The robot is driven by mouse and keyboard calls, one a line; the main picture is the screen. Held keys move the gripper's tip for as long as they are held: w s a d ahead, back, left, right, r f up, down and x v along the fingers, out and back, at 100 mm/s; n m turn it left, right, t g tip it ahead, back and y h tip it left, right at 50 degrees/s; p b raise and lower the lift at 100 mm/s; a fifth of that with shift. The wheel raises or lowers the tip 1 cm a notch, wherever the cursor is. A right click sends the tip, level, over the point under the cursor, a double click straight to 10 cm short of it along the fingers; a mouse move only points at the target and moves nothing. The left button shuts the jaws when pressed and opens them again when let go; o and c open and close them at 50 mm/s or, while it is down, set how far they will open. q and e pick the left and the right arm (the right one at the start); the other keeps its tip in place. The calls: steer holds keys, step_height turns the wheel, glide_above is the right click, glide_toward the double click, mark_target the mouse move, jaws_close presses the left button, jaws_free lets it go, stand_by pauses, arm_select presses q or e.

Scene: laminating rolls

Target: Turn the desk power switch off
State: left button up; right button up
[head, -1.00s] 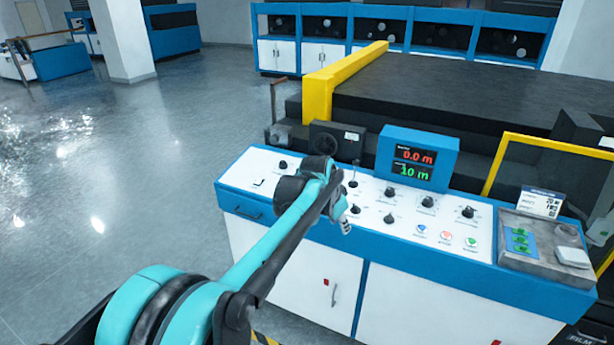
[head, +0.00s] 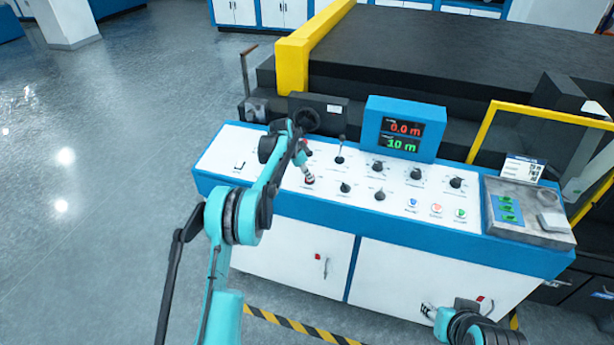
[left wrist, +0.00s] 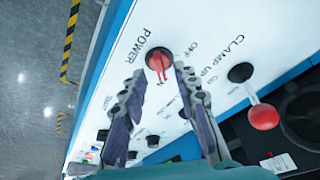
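The power switch (left wrist: 158,62) is a red rotary knob on the white desk panel (left wrist: 110,75), with POWER, OFF and ON lettering around it. Its ridge appears to point toward the ON lettering. In the left wrist view my left gripper (left wrist: 160,74) is open, with its two dark fingers spread to either side of the knob's near end; contact cannot be told. In the head view my left gripper (head: 308,177) reaches down to the left part of the desk panel and largely covers the switch. My right gripper (head: 430,312) is low before the cabinet front, its fingers too small to read.
A clamp lever with a red ball (left wrist: 264,117) stands close to the right of the switch. Several black knobs and buttons, a blue display (head: 403,128) and a grey button box (head: 530,214) share the desk (head: 225,160). Open floor (head: 110,190) lies left.

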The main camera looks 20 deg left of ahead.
arm_select(q)
steer(key=shift+x, duration=1.35)
jaws_close()
